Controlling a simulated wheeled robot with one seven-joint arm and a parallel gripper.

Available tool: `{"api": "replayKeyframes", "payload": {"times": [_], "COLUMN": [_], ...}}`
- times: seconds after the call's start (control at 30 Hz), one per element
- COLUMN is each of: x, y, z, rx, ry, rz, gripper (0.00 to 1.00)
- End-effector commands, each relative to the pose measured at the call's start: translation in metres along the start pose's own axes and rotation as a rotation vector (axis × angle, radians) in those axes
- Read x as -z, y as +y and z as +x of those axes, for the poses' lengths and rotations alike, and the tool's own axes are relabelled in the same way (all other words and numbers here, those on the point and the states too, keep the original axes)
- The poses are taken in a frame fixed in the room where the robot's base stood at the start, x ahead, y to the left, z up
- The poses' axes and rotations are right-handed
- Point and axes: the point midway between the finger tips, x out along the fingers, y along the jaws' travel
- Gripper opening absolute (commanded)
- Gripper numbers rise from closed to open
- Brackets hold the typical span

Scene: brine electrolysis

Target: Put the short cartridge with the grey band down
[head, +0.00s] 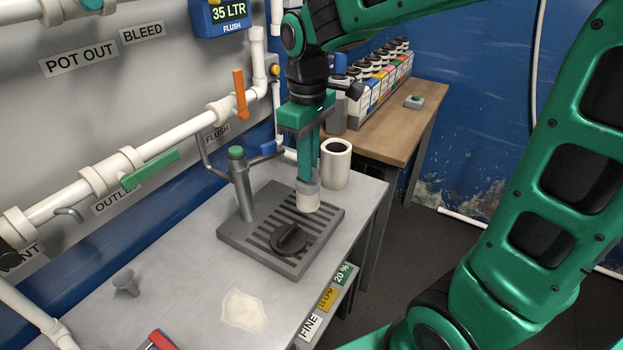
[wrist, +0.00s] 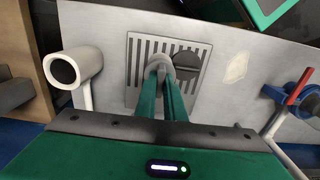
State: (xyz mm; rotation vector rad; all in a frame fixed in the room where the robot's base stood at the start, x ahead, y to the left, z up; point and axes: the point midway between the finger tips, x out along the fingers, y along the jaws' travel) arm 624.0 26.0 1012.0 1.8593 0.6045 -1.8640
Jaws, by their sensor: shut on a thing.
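The short cartridge (head: 307,201), white with a grey band at its upper part, is in my gripper (head: 307,182). The gripper points down and its fingers are shut on the grey-banded end. The cartridge is upright over the back right part of the slotted grey drain plate (head: 258,244); I cannot tell whether its bottom touches the plate. In the wrist view the fingers (wrist: 163,82) reach down to the cartridge (wrist: 158,62), over the slats, and hide part of it.
A round black cap (head: 289,241) lies on the plate, in front of the cartridge. A white open-topped cylinder (head: 336,163) stands behind it. A grey post with a green top (head: 238,180) rises at the plate's left. A pale puddle (head: 243,311) and small grey funnel (head: 126,282) are on the bench.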

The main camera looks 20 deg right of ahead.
Motion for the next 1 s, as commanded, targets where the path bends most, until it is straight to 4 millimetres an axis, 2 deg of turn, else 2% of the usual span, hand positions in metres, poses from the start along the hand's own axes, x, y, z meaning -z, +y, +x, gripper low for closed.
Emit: {"api": "replayKeyframes", "payload": {"times": [0.1,0.3,0.37,0.63,1.0], "x": [0.003,0.006,0.006,0.006,0.006], "y": [0.021,0.039,0.04,0.04,0.039], "z": [0.013,0.023,0.026,0.059,0.064], "rx": [0.001,0.0,0.0,0.0,0.0], "ry": [-0.002,0.0,0.0,-0.001,0.001], "rz": [0.005,0.002,0.002,0.002,0.002], "gripper": [0.0,0.0,0.0,0.0,0.0]}}
